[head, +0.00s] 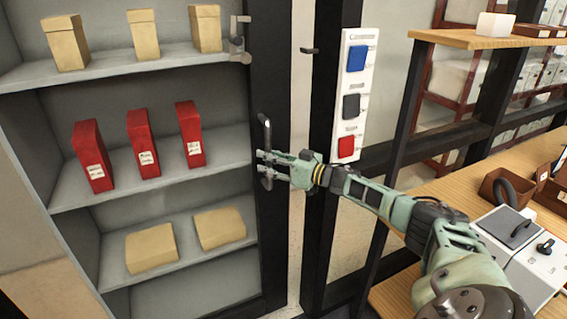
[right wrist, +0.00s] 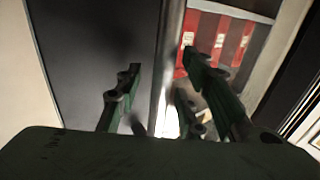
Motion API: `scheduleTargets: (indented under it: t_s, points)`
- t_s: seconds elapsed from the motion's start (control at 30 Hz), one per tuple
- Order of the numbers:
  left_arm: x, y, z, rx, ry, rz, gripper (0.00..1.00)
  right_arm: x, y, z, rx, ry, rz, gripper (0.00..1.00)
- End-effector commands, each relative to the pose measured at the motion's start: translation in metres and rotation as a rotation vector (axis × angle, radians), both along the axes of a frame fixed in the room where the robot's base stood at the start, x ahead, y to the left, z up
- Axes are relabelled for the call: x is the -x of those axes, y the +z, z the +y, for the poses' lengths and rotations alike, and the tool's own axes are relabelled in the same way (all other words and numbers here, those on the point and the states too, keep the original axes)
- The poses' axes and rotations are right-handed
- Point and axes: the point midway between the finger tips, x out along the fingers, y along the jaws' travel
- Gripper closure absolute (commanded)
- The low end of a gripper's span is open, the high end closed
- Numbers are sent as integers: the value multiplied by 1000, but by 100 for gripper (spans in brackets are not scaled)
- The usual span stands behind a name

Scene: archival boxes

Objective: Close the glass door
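The glass door shows in the head view by its dark upright frame (head: 269,220), at the right edge of the shelved cabinet. A dark vertical handle (head: 266,132) is on this frame. My right gripper (head: 265,168) is at the handle's lower part, its fingers spread apart. In the right wrist view my right gripper (right wrist: 162,85) has its two fingers apart, with a grey upright strip (right wrist: 170,60) between and beyond them. I cannot tell whether the fingers touch the handle. The glass itself is hard to make out. My left gripper is out of view.
The cabinet holds red boxes (head: 144,145) and tan boxes (head: 151,249) on its shelves. A white panel with blue, black and red blocks (head: 352,95) is on the post to the right. A wooden desk (head: 430,190) with a grey device (head: 520,240) stands at right.

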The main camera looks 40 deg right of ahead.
Motion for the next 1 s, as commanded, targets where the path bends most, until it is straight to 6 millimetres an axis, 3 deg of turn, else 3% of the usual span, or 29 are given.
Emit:
scheduleTargets:
  t_s: [0.6,1.0]
  points:
    - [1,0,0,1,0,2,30,86,-2,-28,4,-1,7,64]
    - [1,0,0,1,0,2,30,110,0,-36,3,-2,2,64]
